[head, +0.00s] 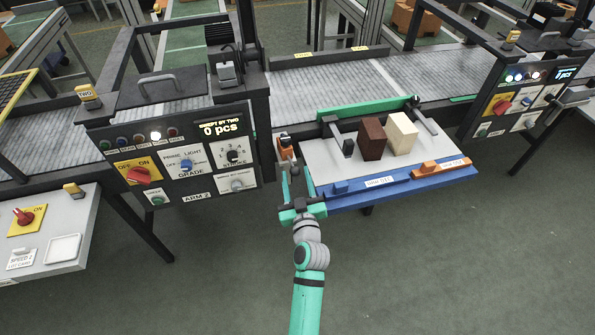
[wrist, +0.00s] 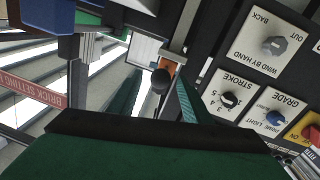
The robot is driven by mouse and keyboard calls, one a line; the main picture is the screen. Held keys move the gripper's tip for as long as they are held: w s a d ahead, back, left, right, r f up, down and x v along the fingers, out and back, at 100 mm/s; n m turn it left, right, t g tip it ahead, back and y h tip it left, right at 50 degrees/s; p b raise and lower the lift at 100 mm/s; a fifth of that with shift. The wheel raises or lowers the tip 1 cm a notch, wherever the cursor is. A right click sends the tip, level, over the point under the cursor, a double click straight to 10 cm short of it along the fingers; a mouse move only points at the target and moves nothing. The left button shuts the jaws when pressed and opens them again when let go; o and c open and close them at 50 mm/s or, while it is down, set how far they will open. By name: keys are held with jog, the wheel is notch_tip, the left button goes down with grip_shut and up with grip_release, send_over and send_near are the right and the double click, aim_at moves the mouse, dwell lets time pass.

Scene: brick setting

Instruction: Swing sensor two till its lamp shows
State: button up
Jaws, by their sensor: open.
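A yellow block labelled TWO (head: 88,92) stands at the left end of the ARM 2 panel (head: 190,157); the frames do not settle whether this is sensor two. A small orange and black unit (head: 284,142) sits at the panel's right edge, by my gripper (head: 291,163). In the wrist view, a round black knob (wrist: 160,79) shows before an orange part (wrist: 168,66). It lies between the fingers of my open gripper (wrist: 157,98), with no clear contact. One white lamp (head: 155,135) is lit in the panel's lamp row, and the display (head: 218,128) reads 0 pcs.
A blue-edged tray (head: 365,190) right of my gripper holds a dark brown brick (head: 371,139) and a cream brick (head: 402,134). The red OFF/ON switch (head: 138,175), GRADE knob (wrist: 275,118) and STROKE knob (wrist: 229,99) are close by. Open floor lies in front.

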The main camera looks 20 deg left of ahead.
aim_at(289, 157)
jog(key=shift+x, duration=1.5)
grip_shut()
jog(key=shift+d, duration=0.1)
